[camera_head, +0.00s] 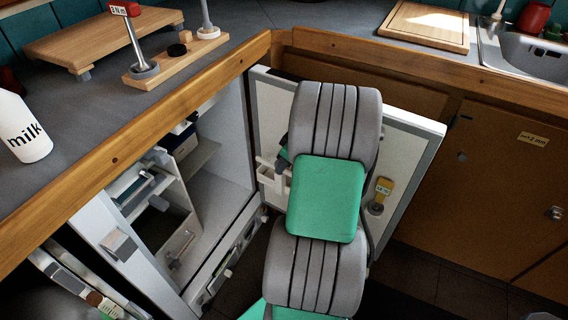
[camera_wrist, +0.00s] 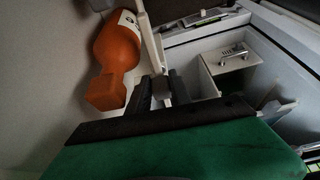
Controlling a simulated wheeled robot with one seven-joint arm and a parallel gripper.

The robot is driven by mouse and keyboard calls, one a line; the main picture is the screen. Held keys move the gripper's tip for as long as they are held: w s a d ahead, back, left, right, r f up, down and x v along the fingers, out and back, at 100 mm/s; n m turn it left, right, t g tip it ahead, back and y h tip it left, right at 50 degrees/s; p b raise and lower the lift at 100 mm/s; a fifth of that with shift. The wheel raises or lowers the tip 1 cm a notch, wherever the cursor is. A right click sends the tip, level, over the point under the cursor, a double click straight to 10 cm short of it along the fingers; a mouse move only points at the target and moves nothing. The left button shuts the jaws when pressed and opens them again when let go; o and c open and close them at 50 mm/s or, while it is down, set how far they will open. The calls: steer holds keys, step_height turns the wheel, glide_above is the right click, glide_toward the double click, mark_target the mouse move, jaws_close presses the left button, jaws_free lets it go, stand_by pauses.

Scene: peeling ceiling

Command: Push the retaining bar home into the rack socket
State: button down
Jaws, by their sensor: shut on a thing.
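My gripper (camera_wrist: 161,86) shows two dark fingers in the wrist view, shut on a small grey piece at the near end of a pale bar. This appears to be the retaining bar (camera_wrist: 152,38), which runs away from me toward the top of the picture. In the head view, my gripper is mostly hidden behind my grey and green arm, beside the inner face of the open fridge door (camera_head: 410,155). Pale rack parts (camera_head: 268,172) show at the door, left of my arm. I cannot make out the socket, or whether the bar touches it.
An orange bottle (camera_wrist: 115,58) is close left of the bar. The open fridge (camera_head: 222,180) has shelves and a white drawer box (camera_wrist: 232,70). A wooden-edged counter (camera_head: 120,160) runs above it, with a milk bottle (camera_head: 22,128). A yellow-handled item (camera_head: 383,188) is at the door.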

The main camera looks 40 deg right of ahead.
steer(key=shift+f, duration=0.5)
steer(key=c, duration=1.1)
jaws_free()
steer(key=p+v, duration=0.1)
steer(key=v, duration=0.6)
steer(key=shift+s+r+p, duration=0.1)
steer(key=shift+r+p, duration=1.7)
steer(key=shift+r, duration=0.6)
